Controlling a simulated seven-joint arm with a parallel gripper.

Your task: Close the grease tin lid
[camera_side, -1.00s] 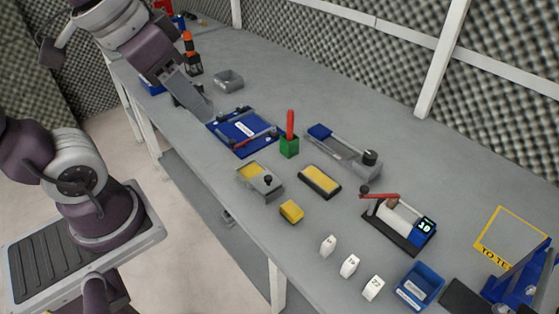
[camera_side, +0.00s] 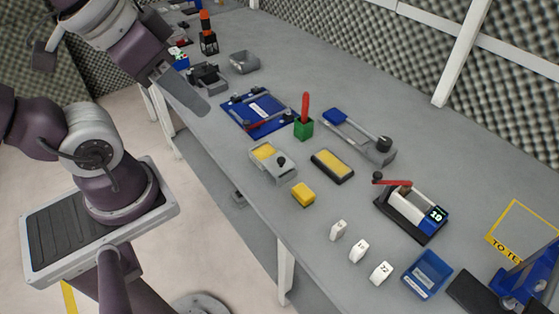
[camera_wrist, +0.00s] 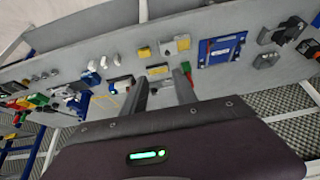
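The grease tin (camera_side: 268,168) is a small grey box near the front edge of the bench, in the middle of the side view. Yellow shows in its left part; a grey lid (camera_side: 285,169) with a black knob covers the right part, so the tin stands partly open. In the wrist view the tin (camera_wrist: 168,47) is small, beyond my fingers. My gripper (camera_side: 200,106) is in the air left of the tin, near the blue board and well apart from the tin. In the wrist view my gripper (camera_wrist: 160,78) has two fingers apart with nothing between them.
A blue board (camera_side: 258,113), a green holder with a red handle (camera_side: 303,127), a yellow pad in a black tray (camera_side: 332,166) and a yellow block (camera_side: 303,194) surround the tin. A red-levered device (camera_side: 408,211) and white numbered tags (camera_side: 358,250) lie to the right.

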